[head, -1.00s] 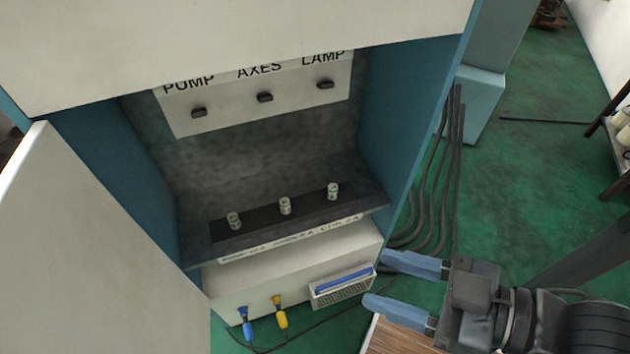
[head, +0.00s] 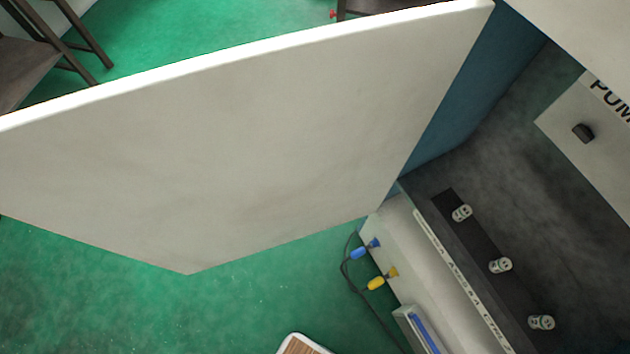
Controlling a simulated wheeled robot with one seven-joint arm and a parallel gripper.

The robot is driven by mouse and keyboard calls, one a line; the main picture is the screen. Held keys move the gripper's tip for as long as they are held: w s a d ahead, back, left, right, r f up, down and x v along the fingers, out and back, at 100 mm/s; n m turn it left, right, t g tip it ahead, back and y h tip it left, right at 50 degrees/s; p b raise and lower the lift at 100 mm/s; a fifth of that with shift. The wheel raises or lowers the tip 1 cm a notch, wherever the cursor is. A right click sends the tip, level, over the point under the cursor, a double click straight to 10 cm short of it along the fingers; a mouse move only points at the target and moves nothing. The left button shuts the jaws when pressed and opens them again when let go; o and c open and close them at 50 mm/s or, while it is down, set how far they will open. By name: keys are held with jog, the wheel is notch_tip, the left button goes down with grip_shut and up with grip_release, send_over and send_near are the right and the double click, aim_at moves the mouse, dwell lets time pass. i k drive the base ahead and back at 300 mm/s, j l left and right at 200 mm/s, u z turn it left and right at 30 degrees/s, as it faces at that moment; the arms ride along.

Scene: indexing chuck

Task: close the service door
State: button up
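The service door (head: 250,140) is a large pale panel that stands wide open, swung out to the left of the cabinet. Its hinge side meets the blue cabinet wall (head: 465,95). The cabinet's inside is exposed, with a dark shelf (head: 470,255) bearing several small clear fuse-like parts and a panel with a black knob (head: 583,133) and partly cut-off lettering. No handle shows on the door face in view. My gripper is out of the frame now.
Below the shelf, a blue plug (head: 365,249) and a yellow plug (head: 382,279) hang with a dark cable. A wood-topped, white-rimmed thing (head: 300,345) shows at the bottom edge. Dark furniture (head: 50,50) stands at the upper left. Green floor is clear below the door.

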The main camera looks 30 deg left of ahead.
aim_at(198, 164)
jog(key=j+z, duration=0.2)
jog(key=j, duration=0.15)
jog(key=k+j+z, duration=0.25)
jog(key=j+z, duration=0.2)
jog(key=j, duration=0.15)
jog(key=k+j, duration=0.3)
jog(key=j, duration=0.3)
jog(key=k+j+z, duration=0.15)
jog(key=k+j, duration=0.15)
jog(key=j, duration=0.3)
jog(key=k+j, duration=0.35)
jog(key=j, duration=0.25)
jog(key=k+j+z, duration=0.15)
jog(key=k+j, duration=0.15)
jog(key=j, duration=0.25)
jog(key=k+j, duration=0.4)
jog(key=j, duration=0.15)
jog(key=i+j+u, duration=0.15)
jog(key=j, duration=0.2)
jog(key=i+j+u, duration=0.2)
jog(key=j, duration=0.15)
jog(key=j+u, duration=0.15)
jog(key=j, duration=0.2)
jog(key=i+j+u, duration=0.2)
jog(key=k+l, duration=0.1)
jog(key=l, duration=0.35)
jog(key=k, duration=0.05)
